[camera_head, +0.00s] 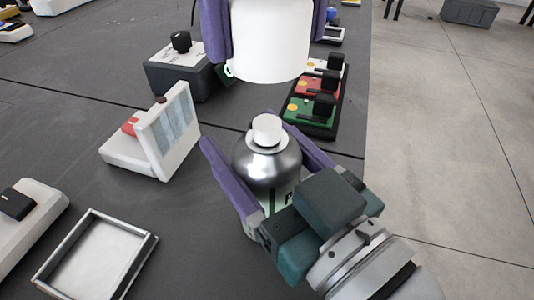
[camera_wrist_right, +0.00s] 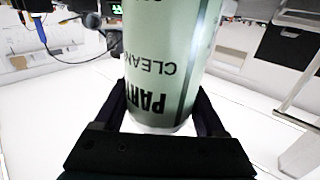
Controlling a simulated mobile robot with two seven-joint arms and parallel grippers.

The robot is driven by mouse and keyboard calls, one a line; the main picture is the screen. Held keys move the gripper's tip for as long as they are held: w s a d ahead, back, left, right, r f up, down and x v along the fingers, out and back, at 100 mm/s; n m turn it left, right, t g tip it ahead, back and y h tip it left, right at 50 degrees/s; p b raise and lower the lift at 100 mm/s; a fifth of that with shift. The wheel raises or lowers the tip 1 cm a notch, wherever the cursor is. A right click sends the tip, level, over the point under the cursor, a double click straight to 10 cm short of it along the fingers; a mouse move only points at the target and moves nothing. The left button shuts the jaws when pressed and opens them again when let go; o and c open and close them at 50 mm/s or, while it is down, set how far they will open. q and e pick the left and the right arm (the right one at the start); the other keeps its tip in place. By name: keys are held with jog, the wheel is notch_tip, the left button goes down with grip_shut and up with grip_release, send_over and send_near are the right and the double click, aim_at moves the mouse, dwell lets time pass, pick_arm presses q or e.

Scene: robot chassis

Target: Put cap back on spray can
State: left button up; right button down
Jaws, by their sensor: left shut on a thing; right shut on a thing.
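The spray can (camera_head: 268,166) has a silver domed top and a white nozzle, and stands about upright on the dark table. My right gripper (camera_head: 247,136) is shut around its body, one purple finger on each side. In the right wrist view the pale green can (camera_wrist_right: 165,60) shows inverted between the fingers, with "PARTS CLEAN" lettering partly visible. The white cap (camera_head: 270,40) is held by my left gripper (camera_head: 268,55), shut on it from both sides. The cap is above the can, apart from the nozzle in the picture. Its top is cut off by the frame.
A grey box with a black knob (camera_head: 180,68) and a board of coloured switches (camera_head: 318,95) stand behind the can. A white stand with a red button (camera_head: 150,138) is at left. An open tray (camera_head: 95,260) lies at front left. The table ends at right.

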aim_at(267, 122)
pick_arm(q)
jog(key=shift+f, duration=0.1)
jog(key=shift+f, duration=2.4)
jog(key=shift+f, duration=0.9)
jog(key=shift+f, duration=0.65)
jog(key=o, duration=1.4)
jog(key=shift+r, duration=0.1)
